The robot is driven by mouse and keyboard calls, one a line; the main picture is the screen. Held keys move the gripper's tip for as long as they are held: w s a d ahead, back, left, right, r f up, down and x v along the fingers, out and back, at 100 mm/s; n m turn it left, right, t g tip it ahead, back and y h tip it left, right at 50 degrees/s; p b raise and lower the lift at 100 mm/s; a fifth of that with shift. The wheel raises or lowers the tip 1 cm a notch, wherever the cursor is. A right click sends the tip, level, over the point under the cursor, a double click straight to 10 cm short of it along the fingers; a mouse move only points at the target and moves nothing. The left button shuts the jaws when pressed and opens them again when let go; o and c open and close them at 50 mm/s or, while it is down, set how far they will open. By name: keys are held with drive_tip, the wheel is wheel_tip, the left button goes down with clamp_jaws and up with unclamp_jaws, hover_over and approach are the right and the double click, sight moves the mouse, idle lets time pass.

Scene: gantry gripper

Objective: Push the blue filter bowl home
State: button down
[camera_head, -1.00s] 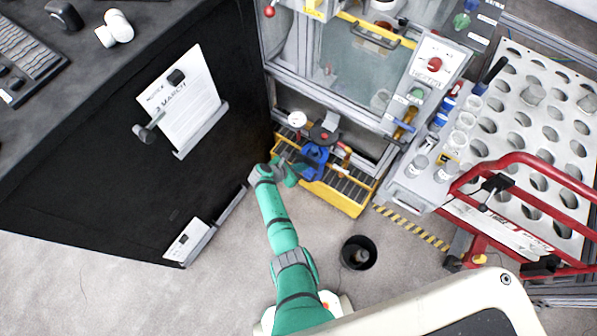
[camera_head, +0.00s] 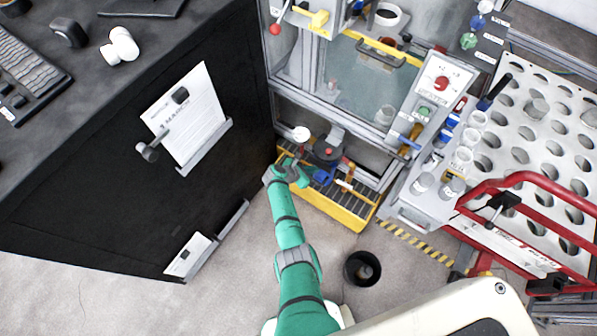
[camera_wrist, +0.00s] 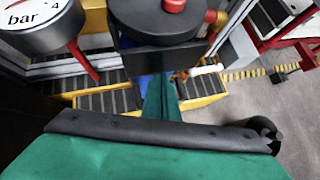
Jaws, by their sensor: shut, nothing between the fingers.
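The blue filter bowl (camera_head: 322,177) shows in the head view under a dark round filter head (camera_head: 327,149) with a red knob on top, above the yellow tray. My gripper (camera_head: 303,178) is shut and empty, close by the bowl's left side. In the wrist view a narrow strip of the blue bowl (camera_wrist: 147,86) shows beside the green shut fingers (camera_wrist: 162,98), just below the filter head (camera_wrist: 160,25). The fingers and head hide most of the bowl. I cannot tell whether the fingers touch it, or how it is seated.
A pressure gauge (camera_wrist: 38,22) marked bar stands left of the filter head. The yellow tray (camera_head: 335,213) with a dark grating lies below. A black cabinet (camera_head: 110,190) stands on the left. A black bin (camera_head: 362,268) and a red-framed cart (camera_head: 480,195) are at the right.

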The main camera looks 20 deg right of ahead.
drive_tip(key=a+f+v, duration=0.1)
drive_tip(key=v, duration=1.1)
drive_tip(key=shift+a, duration=0.65)
drive_tip(key=s+a+f+m+t+y, duration=0.2)
drive_tip(key=s+a+f, duration=0.3)
drive_tip(key=s+a, duration=0.1)
drive_tip(key=s+a+r+m+t+y, duration=0.25)
drive_tip(key=s+a+m, duration=0.2)
drive_tip(key=s, duration=0.35)
drive_tip(key=s+a+r+m+t+y, duration=0.1)
drive_tip(key=s+a+m+y, duration=0.2)
drive_tip(key=s+a, duration=0.3)
drive_tip(key=s+d+r+m+t, duration=0.1)
drive_tip(key=s+r+m+t, duration=0.2)
drive_tip(key=r, duration=1.3)
drive_tip(key=s+d+r+m+t+y, duration=0.1)
drive_tip(key=s+r+m+t, duration=0.3)
drive_tip(key=s+r+m, duration=0.5)
drive_tip(key=s+r, duration=0.5)
drive_tip(key=r, duration=0.3)
drive_tip(key=shift+d, duration=0.35)
